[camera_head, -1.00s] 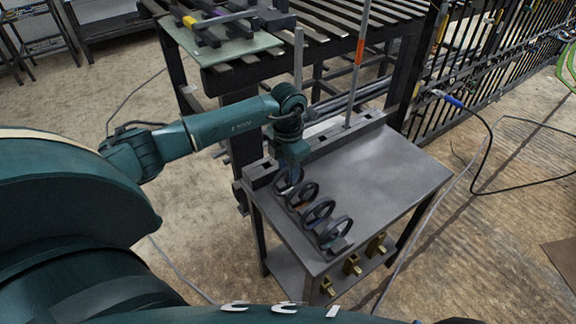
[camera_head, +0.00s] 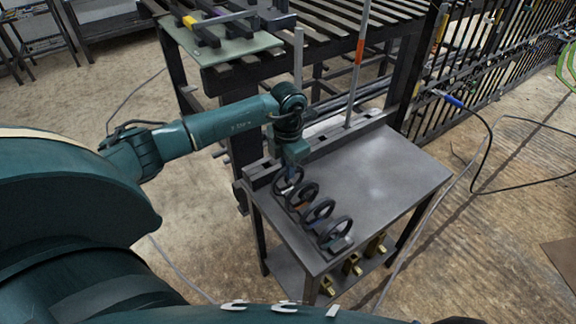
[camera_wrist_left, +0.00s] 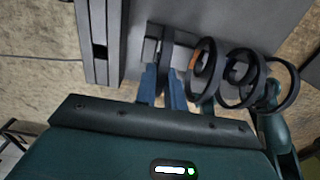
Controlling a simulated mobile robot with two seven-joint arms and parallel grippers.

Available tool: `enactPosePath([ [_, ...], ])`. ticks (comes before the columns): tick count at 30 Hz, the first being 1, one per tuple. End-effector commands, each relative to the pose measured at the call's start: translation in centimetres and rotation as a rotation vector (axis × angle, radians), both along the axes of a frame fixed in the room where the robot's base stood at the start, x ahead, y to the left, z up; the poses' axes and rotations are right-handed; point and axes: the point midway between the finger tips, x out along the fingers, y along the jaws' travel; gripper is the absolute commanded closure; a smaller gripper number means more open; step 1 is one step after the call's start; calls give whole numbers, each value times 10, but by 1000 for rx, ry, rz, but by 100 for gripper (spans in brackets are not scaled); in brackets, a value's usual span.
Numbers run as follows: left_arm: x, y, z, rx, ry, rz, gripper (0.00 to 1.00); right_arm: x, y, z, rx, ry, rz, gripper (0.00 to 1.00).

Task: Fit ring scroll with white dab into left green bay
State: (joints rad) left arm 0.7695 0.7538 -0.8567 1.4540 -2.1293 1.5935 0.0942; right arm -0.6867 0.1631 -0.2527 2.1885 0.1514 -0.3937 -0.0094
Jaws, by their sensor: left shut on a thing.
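Several dark ring scrolls stand in a slanting row along the left edge of the grey table. My left gripper (camera_head: 289,170) is at the back-left end of this row, pointing down. In the left wrist view its blue fingers (camera_wrist_left: 162,88) are shut on the end ring scroll (camera_wrist_left: 167,50), which is seen nearly edge-on. The neighbouring ring scroll (camera_head: 301,195) has an orange patch, which also shows in the left wrist view. Two more ring scrolls (camera_head: 319,211) (camera_head: 336,232) stand nearer the front. I cannot make out a white dab. My right gripper is not in view.
The grey table (camera_head: 385,170) is bare right of the row. A slotted dark rail (camera_head: 330,142) and an upright pole with an orange band (camera_head: 359,52) stand at its back. A light green board (camera_head: 232,52) with dark racks lies beyond; its bays are unclear.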

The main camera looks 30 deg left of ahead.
Motion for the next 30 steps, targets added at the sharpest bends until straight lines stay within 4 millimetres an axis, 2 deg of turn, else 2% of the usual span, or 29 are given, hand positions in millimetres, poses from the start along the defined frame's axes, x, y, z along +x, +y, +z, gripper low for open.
enactPosePath([
  [30,0,0,29,0,-2,0,100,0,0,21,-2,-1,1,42],
])
